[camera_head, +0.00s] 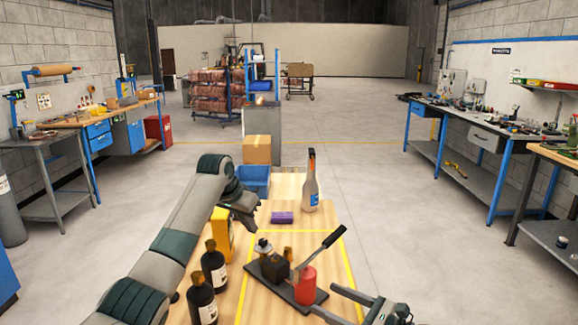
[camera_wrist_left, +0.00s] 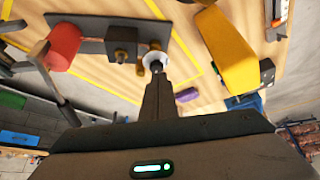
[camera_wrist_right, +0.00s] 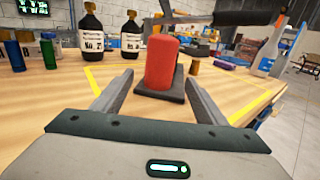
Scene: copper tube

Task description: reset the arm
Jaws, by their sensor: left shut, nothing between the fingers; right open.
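My left gripper (camera_head: 254,228) hangs at the end of the left arm, over the left part of the wooden table, near a yellow box. It is shut and empty; the closed fingers also show in the left wrist view (camera_wrist_left: 157,68). My right gripper (camera_head: 322,299) is at the table's front right, low in the head view. It is open and empty. In the right wrist view its spread fingers (camera_wrist_right: 158,78) point toward a red cylinder (camera_wrist_right: 161,63), which stands beyond them on a dark base plate. Whether the fingers touch it is not clear, but a gap shows on both sides.
The lever device (camera_head: 280,271) stands inside yellow tape lines. Two dark bottles (camera_head: 215,267) and the yellow box (camera_head: 222,236) stand left of it. A purple block (camera_head: 282,217), a clear bottle (camera_head: 311,187) and a blue bin (camera_head: 254,180) are farther back. The table's right strip is clear.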

